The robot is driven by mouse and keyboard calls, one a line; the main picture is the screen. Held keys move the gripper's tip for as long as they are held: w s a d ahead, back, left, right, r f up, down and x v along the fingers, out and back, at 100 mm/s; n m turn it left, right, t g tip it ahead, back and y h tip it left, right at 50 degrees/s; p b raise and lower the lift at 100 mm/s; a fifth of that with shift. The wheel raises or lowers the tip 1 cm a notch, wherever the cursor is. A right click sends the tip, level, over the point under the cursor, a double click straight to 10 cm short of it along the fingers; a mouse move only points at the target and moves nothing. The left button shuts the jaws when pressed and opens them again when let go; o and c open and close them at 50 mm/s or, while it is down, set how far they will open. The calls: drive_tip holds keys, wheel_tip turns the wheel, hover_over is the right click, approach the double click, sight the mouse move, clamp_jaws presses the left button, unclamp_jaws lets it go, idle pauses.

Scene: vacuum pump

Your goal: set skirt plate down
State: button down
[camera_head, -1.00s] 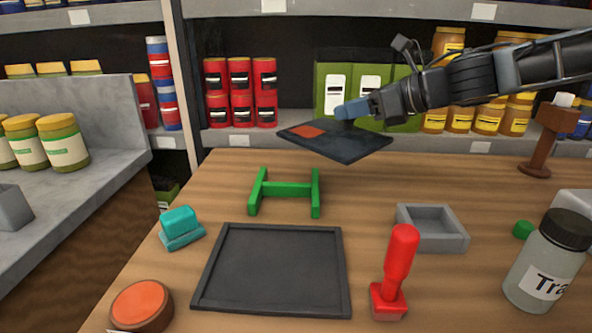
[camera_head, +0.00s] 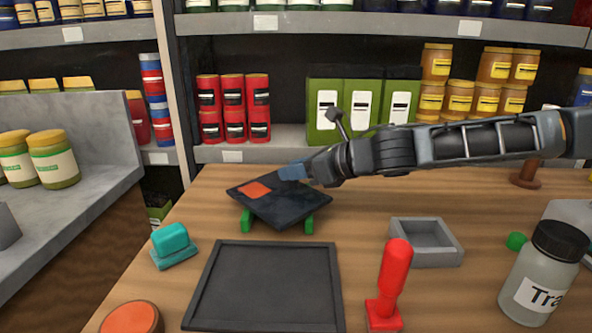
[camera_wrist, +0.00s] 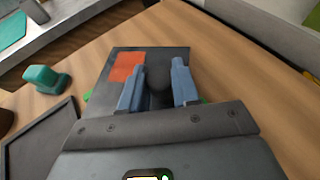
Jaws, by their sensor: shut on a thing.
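The skirt plate (camera_head: 276,206) is a flat dark square with an orange-red patch near its left corner. It also shows in the wrist view (camera_wrist: 178,57), under my fingers. My gripper (camera_head: 293,173) has blue fingers and is shut on the plate, seemingly by a dark knob between the fingertips (camera_wrist: 158,90). The plate is over the green stand (camera_head: 247,221), turned at an angle to it, and hides most of it. Only the stand's front feet show. I cannot tell whether the plate touches the stand.
A dark rimmed tray (camera_head: 268,290) lies in front of the stand. A teal block (camera_head: 171,243) stands left, a red-handled stamp (camera_head: 393,280) and grey open box (camera_head: 427,243) right. A bottle (camera_head: 545,268) is far right. Shelves with jars and tins line the back.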

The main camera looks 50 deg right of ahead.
drive_tip(key=c, duration=0.8)
unclamp_jaws()
drive_tip(key=shift+f, duration=0.1)
drive_tip(key=shift+o, duration=0.2)
drive_tip(key=v, duration=1.2)
